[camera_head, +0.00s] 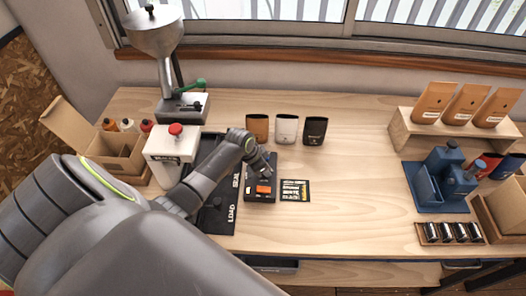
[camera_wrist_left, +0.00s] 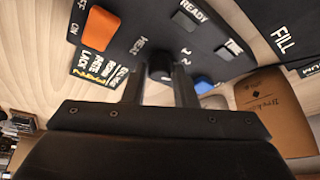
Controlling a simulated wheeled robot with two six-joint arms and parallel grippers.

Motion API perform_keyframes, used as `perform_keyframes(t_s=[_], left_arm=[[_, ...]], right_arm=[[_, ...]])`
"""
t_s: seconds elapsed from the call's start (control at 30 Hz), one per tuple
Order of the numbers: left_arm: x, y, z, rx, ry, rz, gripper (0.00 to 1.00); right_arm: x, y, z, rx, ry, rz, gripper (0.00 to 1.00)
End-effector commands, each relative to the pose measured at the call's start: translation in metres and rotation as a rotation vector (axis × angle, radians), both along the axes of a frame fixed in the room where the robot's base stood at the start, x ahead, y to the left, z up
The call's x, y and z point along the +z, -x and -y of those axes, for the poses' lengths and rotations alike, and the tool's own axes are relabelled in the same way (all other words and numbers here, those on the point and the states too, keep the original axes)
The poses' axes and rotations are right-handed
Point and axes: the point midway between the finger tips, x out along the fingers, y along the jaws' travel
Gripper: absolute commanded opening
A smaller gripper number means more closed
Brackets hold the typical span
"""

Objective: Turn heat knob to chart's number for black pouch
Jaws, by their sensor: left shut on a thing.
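A dark control panel (camera_head: 258,196) with an orange switch (camera_head: 263,189) stands on the table. In the left wrist view the panel (camera_wrist_left: 128,30) carries the word HEAT beside a dark knob (camera_wrist_left: 158,72). My left gripper (camera_head: 266,172) is shut on this heat knob, with its fingers (camera_wrist_left: 160,85) on either side. The fingers hide much of the knob, and I cannot tell its setting. The black pouch (camera_head: 315,131) stands behind, right of a white pouch (camera_head: 286,129) and a brown pouch (camera_head: 257,128).
A dark tray marked LOAD (camera_head: 225,221) lies left of the panel. A white container with a red knob (camera_head: 172,157) and a grinder (camera_head: 183,108) stand further left. A blue holder (camera_head: 437,185) and several dark jars (camera_head: 450,233) are at right. The table between is clear.

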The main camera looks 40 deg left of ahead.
Motion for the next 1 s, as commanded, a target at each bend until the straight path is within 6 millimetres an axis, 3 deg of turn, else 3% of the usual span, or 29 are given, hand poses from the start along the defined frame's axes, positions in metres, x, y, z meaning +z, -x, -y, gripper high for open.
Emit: perform_keyframes(t_s=[0.77, 0.8, 0.93, 1.0], left_arm=[[-0.0004, 0.0004, 0.0004, 0.095, -0.001, -0.001, 0.03], [-0.0004, 0.0004, 0.0004, 0.095, -0.001, -0.001, 0.3], [-0.0004, 0.0004, 0.0004, 0.095, -0.001, -0.001, 0.47], [-0.0004, 0.0004, 0.0004, 0.095, -0.001, -0.001, 0.47]], right_arm=[[0.0042, 0.0003, 0.0014, 0.001, 0.002, 0.0, 1.0], [0.0042, 0.0003, 0.0015, 0.001, 0.002, 0.0, 1.0], [0.0042, 0.0003, 0.0015, 0.001, 0.002, 0.0, 1.0], [0.0043, 0.0003, 0.0016, 0.001, 0.002, 0.0, 1.0]])
